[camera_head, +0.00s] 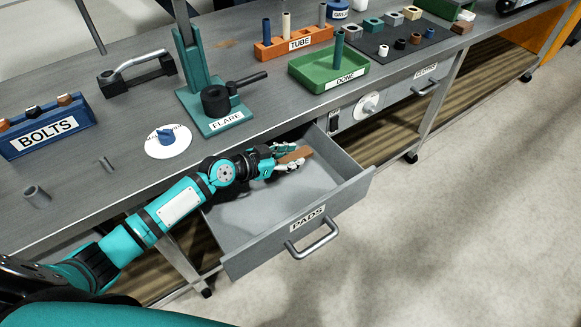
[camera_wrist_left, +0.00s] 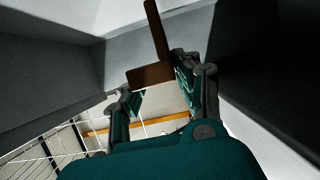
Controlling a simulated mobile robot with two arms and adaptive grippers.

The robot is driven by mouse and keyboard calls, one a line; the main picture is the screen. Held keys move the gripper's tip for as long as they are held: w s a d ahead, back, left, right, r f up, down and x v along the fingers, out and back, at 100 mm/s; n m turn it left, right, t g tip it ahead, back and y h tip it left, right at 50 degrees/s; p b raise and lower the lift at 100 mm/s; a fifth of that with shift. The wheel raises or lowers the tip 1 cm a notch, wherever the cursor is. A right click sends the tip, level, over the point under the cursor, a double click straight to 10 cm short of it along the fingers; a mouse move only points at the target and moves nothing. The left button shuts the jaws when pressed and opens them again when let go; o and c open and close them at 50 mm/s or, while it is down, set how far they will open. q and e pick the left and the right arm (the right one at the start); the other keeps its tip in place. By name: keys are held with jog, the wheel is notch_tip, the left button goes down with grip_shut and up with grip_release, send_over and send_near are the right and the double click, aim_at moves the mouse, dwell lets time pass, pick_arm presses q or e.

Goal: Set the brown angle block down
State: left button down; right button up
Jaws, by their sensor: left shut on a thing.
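The brown angle block (camera_head: 297,154) is in my left gripper (camera_head: 289,160), inside the opened drawer labelled PADS (camera_head: 271,238). In the left wrist view the angle block (camera_wrist_left: 150,75) shows as an L shape, one leg standing up and one lying between the fingers. My left gripper (camera_wrist_left: 155,88) is shut on that lower leg. Grey drawer walls rise around it there. I cannot tell whether the block touches the drawer floor. My right gripper is not in view.
The bench edge lies just behind the drawer. On the bench stand the FLARE tool (camera_head: 217,101), a green DONE tray (camera_head: 318,76), an orange TUBE rack (camera_head: 294,46) and a blue BOLTS bin (camera_head: 47,131). The front part of the drawer floor (camera_head: 257,207) is clear.

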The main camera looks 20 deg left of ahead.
pick_arm(q)
jog(key=shift+f+b, duration=0.45)
jog(key=shift+f, duration=1.55)
jog(key=shift+f, duration=0.1)
jog(key=c, duration=0.9)
grip_release()
